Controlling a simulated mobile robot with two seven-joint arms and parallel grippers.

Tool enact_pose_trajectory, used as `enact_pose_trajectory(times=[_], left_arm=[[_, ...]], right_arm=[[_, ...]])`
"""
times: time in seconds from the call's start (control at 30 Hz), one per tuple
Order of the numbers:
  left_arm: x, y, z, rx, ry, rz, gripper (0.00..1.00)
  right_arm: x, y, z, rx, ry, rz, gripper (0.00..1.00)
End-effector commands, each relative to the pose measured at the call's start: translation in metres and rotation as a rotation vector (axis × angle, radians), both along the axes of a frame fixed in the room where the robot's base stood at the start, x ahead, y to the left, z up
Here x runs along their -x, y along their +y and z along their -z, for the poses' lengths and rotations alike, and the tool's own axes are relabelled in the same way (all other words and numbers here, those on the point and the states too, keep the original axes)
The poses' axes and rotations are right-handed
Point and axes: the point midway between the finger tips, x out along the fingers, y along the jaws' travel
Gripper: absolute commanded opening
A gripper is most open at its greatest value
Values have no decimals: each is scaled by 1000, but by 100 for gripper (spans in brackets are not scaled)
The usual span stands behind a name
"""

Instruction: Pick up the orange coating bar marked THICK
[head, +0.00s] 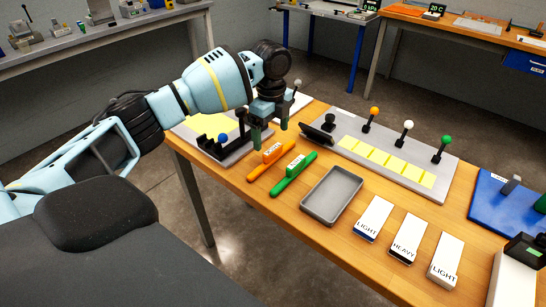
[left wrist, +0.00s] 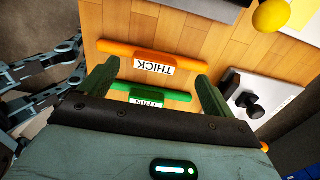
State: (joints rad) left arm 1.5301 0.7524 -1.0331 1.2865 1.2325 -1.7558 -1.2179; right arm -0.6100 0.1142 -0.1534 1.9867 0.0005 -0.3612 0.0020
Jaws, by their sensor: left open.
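The orange coating bar (head: 256,173) lies on the wooden table, with a white label on its raised middle. In the left wrist view the orange bar (left wrist: 125,47) shows the label THICK upside down. My left gripper (head: 270,132) is open and empty above the table, close over the orange bar. In the left wrist view its two green fingers (left wrist: 155,73) are spread, with the orange bar just beyond their tips. The green coating bar (head: 279,186) lies alongside the orange one. In the left wrist view the green bar (left wrist: 178,95) is labelled THIN and is partly hidden by my gripper.
A grey tray (head: 332,196) lies right of the bars. A grey board with yellow squares (head: 393,163) and coloured knobs stands behind it. Another grey plate (head: 238,152) with a blue-knobbed fixture sits left of the bars. Several white blocks (head: 406,237) line the front right.

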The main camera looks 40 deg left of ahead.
Motion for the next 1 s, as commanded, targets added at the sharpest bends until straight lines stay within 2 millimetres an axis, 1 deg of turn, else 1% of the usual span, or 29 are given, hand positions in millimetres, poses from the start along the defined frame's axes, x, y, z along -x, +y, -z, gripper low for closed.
enact_pose_trajectory(times=[0.07,0.23,0.4,0.5,0.7,1.0], left_arm=[[2,-2,5,0,1,1,89],[7,-8,27,-1,2,2,89],[7,-9,47,0,2,0,89],[7,-9,51,1,1,0,89],[7,-9,51,0,0,0,89],[7,-9,50,0,0,1,50]], right_arm=[[-4,0,-3,0,-10,0,36],[-9,0,-9,-1,-23,1,36],[-8,1,-8,-3,-22,1,36],[-8,1,-7,-3,-21,2,36],[-8,1,-7,-2,-19,3,36],[-6,1,-5,-2,-14,3,36]])
